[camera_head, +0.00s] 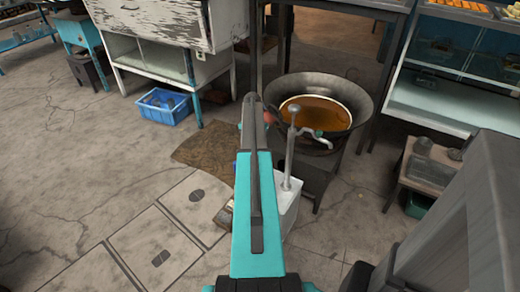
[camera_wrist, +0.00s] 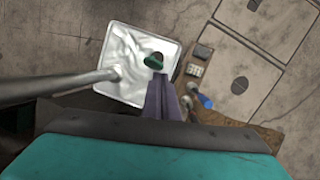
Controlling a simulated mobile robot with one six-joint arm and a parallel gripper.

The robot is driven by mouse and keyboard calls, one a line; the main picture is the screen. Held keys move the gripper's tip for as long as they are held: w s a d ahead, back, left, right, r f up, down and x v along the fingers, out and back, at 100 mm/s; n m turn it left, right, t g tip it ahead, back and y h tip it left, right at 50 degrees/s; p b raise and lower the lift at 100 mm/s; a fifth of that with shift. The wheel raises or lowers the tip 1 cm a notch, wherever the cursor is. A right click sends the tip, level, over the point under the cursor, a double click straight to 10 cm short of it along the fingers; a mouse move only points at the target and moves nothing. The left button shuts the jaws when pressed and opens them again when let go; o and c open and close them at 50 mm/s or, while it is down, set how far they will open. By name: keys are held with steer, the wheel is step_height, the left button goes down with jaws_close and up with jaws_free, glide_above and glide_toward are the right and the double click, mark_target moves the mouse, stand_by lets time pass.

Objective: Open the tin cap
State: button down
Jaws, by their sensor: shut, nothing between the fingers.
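The tin (camera_wrist: 125,50) has a silvery white square top in the wrist view. In the head view its white side (camera_head: 287,215) stands on the floor, partly behind my gripper. A small green cap (camera_wrist: 152,61) shows near the right side of the tin's top, with a dark patch beside it; I cannot tell whether it is raised. The cap is hidden in the head view. My gripper (camera_wrist: 160,80) is shut and empty, its fingertips just below the cap in the wrist picture; I cannot tell whether they touch it.
A grey metal pump rod (camera_head: 290,160) rises from the tin, close to my gripper. A large wok (camera_head: 353,97) with brown liquid stands behind. The floor at left is mostly clear.

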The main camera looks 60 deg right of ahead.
steer(key=w+a+f+n+g, duration=0.15)
steer(key=a+f, duration=0.35)
steer(key=a, duration=0.7)
steer(key=w+a+f+n, duration=0.3)
steer(key=a+f, duration=0.3)
steer(key=a, duration=0.6)
steer(key=w+a+f+n, duration=0.25)
steer(key=a+f, duration=0.25)
steer(key=a, duration=0.7)
steer(key=s+a+f+n+h, duration=0.1)
steer(key=s+a+f+n, duration=0.2)
steer(key=a, duration=0.6)
steer(key=s+a+f+n+h, duration=0.1)
steer(key=s+a+f+n, duration=0.1)
steer(key=s+a, duration=0.5)
steer(key=s+a+f+n+g+h, duration=0.1)
steer(key=s+a+n, duration=0.3)
steer(key=s+a, duration=0.5)
steer(key=a, duration=0.4)
steer(key=shift+s+f+g, duration=0.3)
steer(key=shift+f+g, duration=0.05)
steer(key=shift+d, duration=0.15)
